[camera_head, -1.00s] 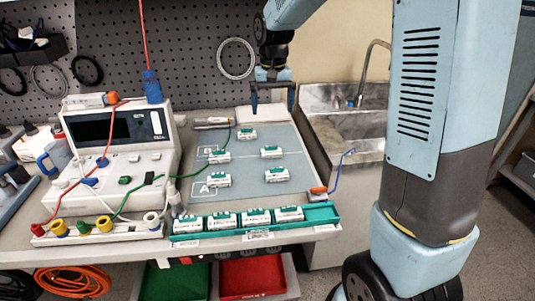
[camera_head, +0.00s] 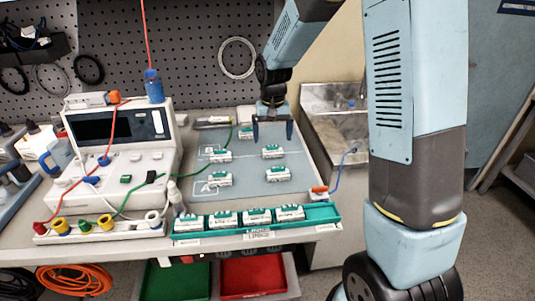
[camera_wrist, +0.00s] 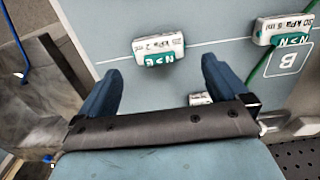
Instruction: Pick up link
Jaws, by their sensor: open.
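Several small white links with green tops lie on the grey-blue mat (camera_head: 245,172). One link (camera_head: 272,151) is at the mat's middle right, just in front of my gripper (camera_head: 272,136). It also shows in the wrist view (camera_wrist: 160,48), beyond and between my fingertips, untouched. My gripper is open and empty above the mat, pointing down. Other links are at the back (camera_head: 246,133), by the letter B (camera_head: 220,156), by the letter A (camera_head: 219,179) and at the front right (camera_head: 278,174). The back link is mostly hidden behind my gripper in the wrist view (camera_wrist: 200,98).
A green tray (camera_head: 322,212) along the front edge holds several more links. A white pump device (camera_head: 122,150) with cables stands at left. A metal sink (camera_head: 338,128) is at right.

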